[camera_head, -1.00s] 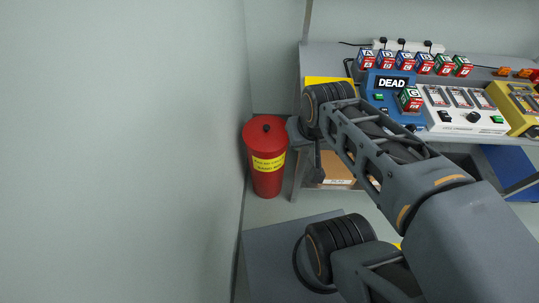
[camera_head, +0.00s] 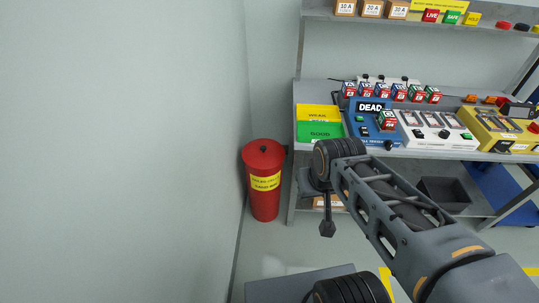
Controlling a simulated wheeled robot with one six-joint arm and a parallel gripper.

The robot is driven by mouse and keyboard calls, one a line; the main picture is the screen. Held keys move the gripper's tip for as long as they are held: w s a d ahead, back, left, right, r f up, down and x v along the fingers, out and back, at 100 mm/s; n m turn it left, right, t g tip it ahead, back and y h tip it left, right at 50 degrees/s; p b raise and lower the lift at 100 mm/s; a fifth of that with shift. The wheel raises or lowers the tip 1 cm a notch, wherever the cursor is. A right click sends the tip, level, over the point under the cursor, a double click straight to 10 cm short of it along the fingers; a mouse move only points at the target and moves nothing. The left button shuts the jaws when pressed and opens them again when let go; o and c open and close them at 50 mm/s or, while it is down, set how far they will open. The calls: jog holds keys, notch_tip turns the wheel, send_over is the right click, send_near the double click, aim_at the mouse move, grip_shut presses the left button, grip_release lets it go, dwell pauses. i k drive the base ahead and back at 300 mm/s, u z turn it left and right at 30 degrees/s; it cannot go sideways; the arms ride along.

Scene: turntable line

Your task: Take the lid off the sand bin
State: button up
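The sand bin (camera_head: 265,203) is a red, tapered bin with a yellow label. It stands upright on the floor between the left wall and the workbench.
The workbench (camera_head: 455,153) carries a blue unit marked DEAD (camera_head: 372,120), a white unit (camera_head: 438,131), a yellow unit (camera_head: 492,128) and several small battery-like blocks. A dark grey crate (camera_head: 444,193) sits on its lower shelf. The wall (camera_head: 120,150) closes off the left side.

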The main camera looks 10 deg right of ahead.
aim_at(261, 153)
jog(key=z, duration=0.15)
jog(key=i, duration=1.25)
jog(key=u, duration=0.45)
